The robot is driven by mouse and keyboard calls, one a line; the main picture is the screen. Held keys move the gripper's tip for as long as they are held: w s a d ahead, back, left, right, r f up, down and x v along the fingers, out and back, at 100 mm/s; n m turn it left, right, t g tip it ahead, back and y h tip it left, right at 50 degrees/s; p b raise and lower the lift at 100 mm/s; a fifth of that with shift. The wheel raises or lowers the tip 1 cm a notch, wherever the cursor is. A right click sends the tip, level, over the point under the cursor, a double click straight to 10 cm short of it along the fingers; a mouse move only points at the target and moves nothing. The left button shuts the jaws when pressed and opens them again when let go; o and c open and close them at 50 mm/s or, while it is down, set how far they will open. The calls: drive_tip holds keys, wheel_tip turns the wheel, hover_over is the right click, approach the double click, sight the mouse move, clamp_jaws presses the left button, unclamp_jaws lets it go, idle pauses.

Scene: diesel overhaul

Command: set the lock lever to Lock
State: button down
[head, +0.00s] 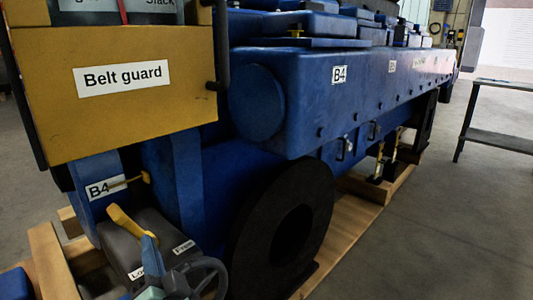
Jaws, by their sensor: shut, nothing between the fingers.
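The lock lever (122,219) is a yellow handle on a dark grey box (137,240) at the lower left of the head view. It slants from its upper left end down to the right. Its lower end is partly hidden by my gripper (149,246), whose narrow blue fingers are shut and point up beside it. I cannot tell whether they touch it. The box top has two white labels. The left label (137,272) is partly covered and starts with "L"; the right label (183,247) is too small to read surely.
A yellow belt guard (125,110) overhangs above the lever. The blue engine (330,85) and a black ring (285,225) stand to the right. Wooden beams (50,260) lie left. Open floor lies at the right.

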drive_tip(key=d+r+n+t+h, duration=0.1)
drive_tip(key=d+r+h, duration=0.3)
drive_tip(key=d, duration=0.4)
drive_tip(key=s+d+r+n+h, duration=0.1)
drive_tip(key=d+r+n+h, duration=0.1)
drive_tip(key=d+r+h, duration=0.45)
drive_tip(key=d+r+n+t+h, duration=0.1)
drive_tip(key=d+r, duration=0.2)
drive_tip(key=d, duration=0.7)
drive_tip(key=s+r+t+p, duration=0.1)
drive_tip(key=s+r+t, duration=0.5)
drive_tip(key=r, duration=0.6)
drive_tip(key=s+r+t, duration=0.4)
drive_tip(key=s+r, duration=0.4)
drive_tip(key=r, duration=0.5)
wheel_tip(320, 180, up, 33)
drive_tip(key=w+p, duration=0.1)
drive_tip(key=p, duration=3.3)
drive_tip(key=shift+a+f+g, duration=0.2)
drive_tip(key=shift+a+g, duration=0.1)
drive_tip(key=shift+g, duration=0.1)
